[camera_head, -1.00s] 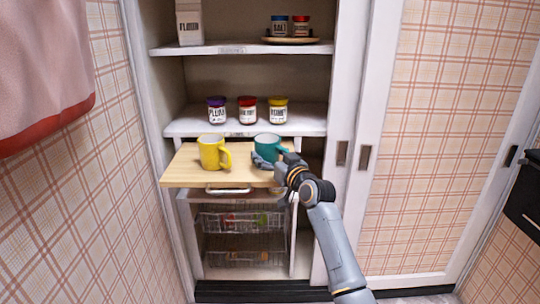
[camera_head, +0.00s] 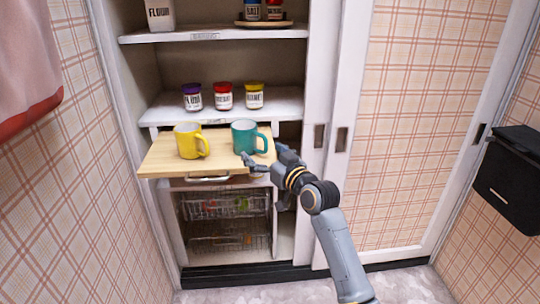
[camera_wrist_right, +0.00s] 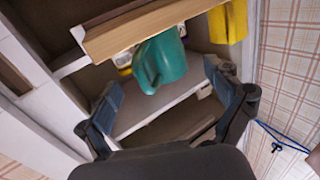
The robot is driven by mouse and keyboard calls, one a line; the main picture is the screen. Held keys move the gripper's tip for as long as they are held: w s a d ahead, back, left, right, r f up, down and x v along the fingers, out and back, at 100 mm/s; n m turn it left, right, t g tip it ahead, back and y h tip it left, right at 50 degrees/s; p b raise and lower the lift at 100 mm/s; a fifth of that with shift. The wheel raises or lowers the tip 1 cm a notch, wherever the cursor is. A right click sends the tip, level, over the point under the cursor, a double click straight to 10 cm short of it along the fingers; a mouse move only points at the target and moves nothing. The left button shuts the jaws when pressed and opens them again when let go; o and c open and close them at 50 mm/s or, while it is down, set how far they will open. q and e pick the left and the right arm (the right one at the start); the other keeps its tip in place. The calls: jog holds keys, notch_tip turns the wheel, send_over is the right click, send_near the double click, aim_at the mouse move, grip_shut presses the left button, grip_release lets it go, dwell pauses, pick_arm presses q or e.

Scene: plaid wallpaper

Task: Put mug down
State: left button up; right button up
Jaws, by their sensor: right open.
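A teal mug (camera_head: 244,137) stands upright on a pull-out wooden board (camera_head: 215,161), near its right side. A yellow mug (camera_head: 187,141) stands on the board to its left. My right gripper (camera_head: 265,158) is open at the board's front right, just in front of the teal mug. In the right wrist view, the teal mug (camera_wrist_right: 160,60) and part of the yellow mug (camera_wrist_right: 228,22) show past the open fingers (camera_wrist_right: 165,90), with nothing between the fingertips. My left gripper is not in view.
Several jars, including a red-lidded one (camera_head: 223,95), stand on the shelf above the board. Wire baskets (camera_head: 225,207) sit below it. A sliding door (camera_head: 390,150) covers the right side. A black box (camera_head: 510,170) hangs at far right.

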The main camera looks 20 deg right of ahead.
jog(key=s+a+f+g+h, duration=0.1)
jog(key=s+a+f+g, duration=0.15)
jog(key=s+f, duration=0.7)
jog(key=s+a+f+g, duration=0.1)
jog(key=s+f+g, duration=0.45)
jog(key=f, duration=0.75)
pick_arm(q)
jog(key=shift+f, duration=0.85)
pick_arm(e)
jog(key=s+f+g+h, duration=0.1)
jog(key=s+f, duration=0.3)
jog(key=s, duration=0.5)
jog(key=s+f+g, duration=0.3)
jog(key=s+f, duration=0.1)
jog(key=s, duration=0.5)
jog(key=s+f+g+h, duration=0.1)
jog(key=s+f+g, duration=0.1)
jog(key=s+f, duration=0.3)
jog(key=s, duration=0.4)
jog(key=shift+h, duration=0.3)
jog(key=shift+a, duration=0.1)
